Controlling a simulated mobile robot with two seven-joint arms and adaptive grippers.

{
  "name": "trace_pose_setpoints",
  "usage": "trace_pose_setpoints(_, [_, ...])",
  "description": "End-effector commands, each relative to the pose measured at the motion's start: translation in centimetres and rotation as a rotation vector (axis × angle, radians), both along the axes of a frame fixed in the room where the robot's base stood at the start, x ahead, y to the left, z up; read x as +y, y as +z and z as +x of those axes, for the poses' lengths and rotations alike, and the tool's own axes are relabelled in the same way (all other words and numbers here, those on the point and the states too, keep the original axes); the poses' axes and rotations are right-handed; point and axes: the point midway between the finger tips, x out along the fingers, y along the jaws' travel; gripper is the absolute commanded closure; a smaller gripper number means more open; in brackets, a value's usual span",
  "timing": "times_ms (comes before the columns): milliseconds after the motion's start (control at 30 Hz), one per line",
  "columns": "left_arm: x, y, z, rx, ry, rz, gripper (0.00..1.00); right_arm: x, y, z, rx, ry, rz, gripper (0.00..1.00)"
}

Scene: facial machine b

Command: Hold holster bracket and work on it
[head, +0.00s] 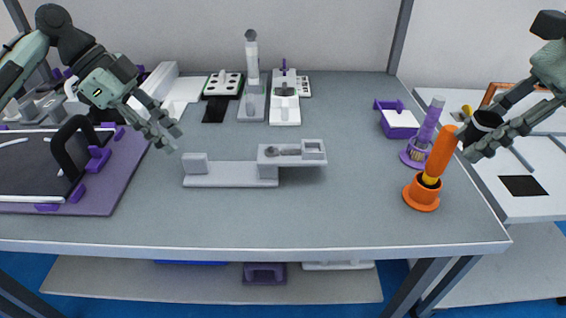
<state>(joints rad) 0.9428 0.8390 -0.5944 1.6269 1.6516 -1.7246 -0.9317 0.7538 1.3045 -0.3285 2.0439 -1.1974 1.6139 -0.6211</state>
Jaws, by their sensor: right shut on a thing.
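No part is labelled as the holster bracket, so I cannot tell for certain which it is. My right gripper (484,133) is shut on a dark, round, cup-like piece (486,119), held up at the right edge of the table. It is close beside the orange-handled tool (441,151), which stands upright in an orange base (421,194). A long grey fixture (230,181) lies mid-table, with a raised block (275,161) holding a small dark part. My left gripper (173,139) is above the table, up and left of this fixture. Its fingers are apart and empty.
A purple-handled tool (428,125) stands in a purple base behind the orange one. A purple-and-white holder (402,121) is farther back. Several small fixtures line the back, including a white one (285,107). A purple board (112,194) fills the left. The front table is clear.

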Motion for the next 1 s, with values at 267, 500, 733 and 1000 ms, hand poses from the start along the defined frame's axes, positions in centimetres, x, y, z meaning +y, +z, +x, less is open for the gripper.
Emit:
trace_pose_setpoints(267, [-1.1,-1.8,0.0,0.002,0.002,0.0,0.69,0.0,0.0,0.0,0.0,0.0,0.0,1.0])
trace_pose_setpoints(500, [-2.4,-3.9,0.0,0.002,0.002,0.0,0.69,0.0,0.0,0.0,0.0,0.0,0.0,1.0])
trace_pose_setpoints(733, [-3.5,-5.6,0.0,0.002,0.001,0.0,0.69,0.0,0.0,0.0,0.0,0.0,0.0,1.0])
trace_pose_setpoints(1000, [-4.1,-6.6,0.0,0.0,0.002,0.0,0.69,0.0,0.0,0.0,0.0,0.0,0.0,1.0])
